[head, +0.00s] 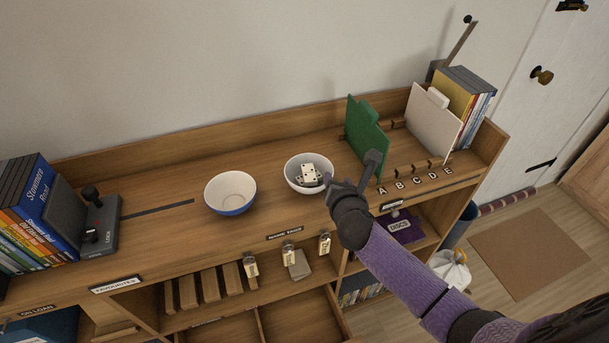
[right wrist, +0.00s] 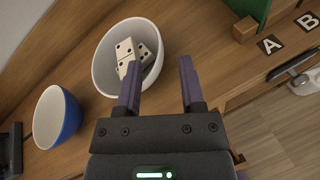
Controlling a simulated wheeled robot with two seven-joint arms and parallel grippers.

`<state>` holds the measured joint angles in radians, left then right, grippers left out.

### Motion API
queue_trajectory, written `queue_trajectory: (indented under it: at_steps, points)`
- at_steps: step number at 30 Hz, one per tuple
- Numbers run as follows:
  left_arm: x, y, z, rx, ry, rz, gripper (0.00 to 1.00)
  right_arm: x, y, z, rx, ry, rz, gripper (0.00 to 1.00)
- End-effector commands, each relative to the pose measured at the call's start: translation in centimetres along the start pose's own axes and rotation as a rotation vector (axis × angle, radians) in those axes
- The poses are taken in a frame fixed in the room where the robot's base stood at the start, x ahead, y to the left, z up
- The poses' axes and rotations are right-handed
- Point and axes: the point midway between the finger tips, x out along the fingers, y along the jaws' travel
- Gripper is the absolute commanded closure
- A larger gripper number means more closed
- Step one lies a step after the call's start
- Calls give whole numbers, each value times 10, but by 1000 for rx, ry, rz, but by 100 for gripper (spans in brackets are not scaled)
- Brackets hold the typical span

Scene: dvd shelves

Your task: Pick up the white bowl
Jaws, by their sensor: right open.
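The white bowl (head: 291,178) stands upright on the wooden shelf top and holds white domino-like blocks with black dots (head: 309,174). It also shows in the right wrist view (right wrist: 103,68), partly covered by one finger. A second bowl (head: 231,207), white inside and blue outside, stands to its left; it shows at the left of the right wrist view (right wrist: 65,120). My right gripper (head: 351,170) is open and empty at the white bowl's right side. One finger overlaps the bowl's rim in the right wrist view; I cannot tell whether it touches. My left gripper is out of view.
A green divider (head: 365,135) and a white divider (head: 432,120) stand behind and right of my right gripper, near letter labels. A black joystick box (head: 101,225) and books (head: 32,215) are at the left. Open shelf top lies between the joystick box and the blue-sided bowl.

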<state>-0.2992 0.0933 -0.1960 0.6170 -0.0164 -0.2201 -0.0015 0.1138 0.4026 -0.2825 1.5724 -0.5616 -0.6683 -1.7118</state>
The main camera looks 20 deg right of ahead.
Motion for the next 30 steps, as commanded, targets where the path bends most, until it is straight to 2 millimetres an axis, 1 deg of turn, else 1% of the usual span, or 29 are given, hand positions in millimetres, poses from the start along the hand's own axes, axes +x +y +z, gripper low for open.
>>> queue_trajectory:
  at_steps: [1,4,7,10,15,16,17,18,20,21,22,23,30]
  points:
    - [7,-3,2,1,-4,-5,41,9,1,-5,4,0,-1,50]
    - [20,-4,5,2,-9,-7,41,30,5,-13,6,2,-1,50]
    - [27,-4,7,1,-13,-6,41,47,6,-13,3,2,-1,50]
    - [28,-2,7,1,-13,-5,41,53,7,-11,4,3,0,50]
    - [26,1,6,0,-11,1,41,52,8,-9,4,3,1,50]
    - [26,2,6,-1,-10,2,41,52,8,-9,4,3,1,54]
    - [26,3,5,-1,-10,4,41,52,7,-9,4,4,1,61]
    - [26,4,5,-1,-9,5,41,52,7,-9,4,4,0,69]
    - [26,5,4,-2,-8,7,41,52,7,-9,4,4,0,82]
    - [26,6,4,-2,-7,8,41,52,7,-9,4,4,0,90]
    - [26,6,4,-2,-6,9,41,52,7,-9,4,4,0,97]
    - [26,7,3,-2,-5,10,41,52,7,-9,4,4,0,100]
    - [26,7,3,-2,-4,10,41,52,7,-10,4,5,0,100]
